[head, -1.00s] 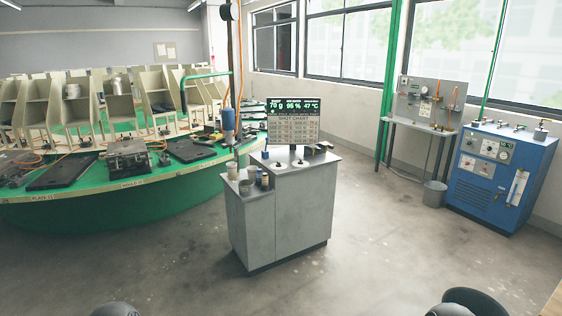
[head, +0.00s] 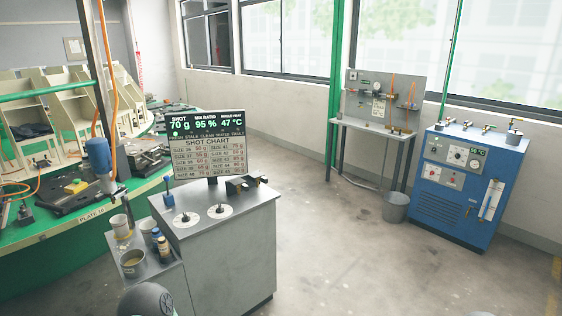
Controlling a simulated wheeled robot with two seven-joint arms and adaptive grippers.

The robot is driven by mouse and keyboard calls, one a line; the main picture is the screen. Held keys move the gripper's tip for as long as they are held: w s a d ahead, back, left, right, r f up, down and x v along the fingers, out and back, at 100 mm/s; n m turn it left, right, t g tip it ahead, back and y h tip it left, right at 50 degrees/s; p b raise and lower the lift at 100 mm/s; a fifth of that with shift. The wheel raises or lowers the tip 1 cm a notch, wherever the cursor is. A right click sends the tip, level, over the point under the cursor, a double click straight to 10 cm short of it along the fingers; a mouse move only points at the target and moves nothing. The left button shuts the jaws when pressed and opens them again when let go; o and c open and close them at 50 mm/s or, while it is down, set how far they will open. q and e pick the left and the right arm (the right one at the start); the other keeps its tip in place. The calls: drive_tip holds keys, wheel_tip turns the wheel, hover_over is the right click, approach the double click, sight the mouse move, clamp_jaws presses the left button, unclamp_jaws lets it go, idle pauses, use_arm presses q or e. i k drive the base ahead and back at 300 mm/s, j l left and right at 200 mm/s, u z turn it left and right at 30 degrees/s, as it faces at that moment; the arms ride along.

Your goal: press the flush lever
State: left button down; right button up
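I cannot tell for certain which part is the flush lever. In the head view, a grey control cabinet (head: 235,250) stands ahead of me, left of centre. On its top are two round white dials with dark knobs (head: 186,219), a small blue-topped upright handle (head: 168,191) at the left edge and a dark bracket-like part (head: 246,183) at the back right. A display (head: 207,123) behind them reads 70 g, 95 % and 47 °C, above a shot chart (head: 208,155). Neither gripper is in view; only rounded parts of my own body show at the bottom edge.
The green carousel (head: 60,245) with moulds fills the left. Cups and small bottles stand on the cabinet's lower side shelf (head: 160,270). A blue machine (head: 465,190), a grey bucket (head: 396,207) and a workbench (head: 375,127) stand at the right. The floor between is clear.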

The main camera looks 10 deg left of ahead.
sight(166, 178)
drive_tip(key=i+l+u, duration=0.1)
drive_tip(key=i+u, duration=0.15)
drive_tip(key=i, duration=0.4)
drive_tip(key=i+l+u, duration=0.25)
drive_tip(key=i, duration=0.4)
drive_tip(key=i+l+u, duration=0.25)
drive_tip(key=i, duration=0.35)
drive_tip(key=i+l+u, duration=0.3)
drive_tip(key=i+l, duration=0.25)
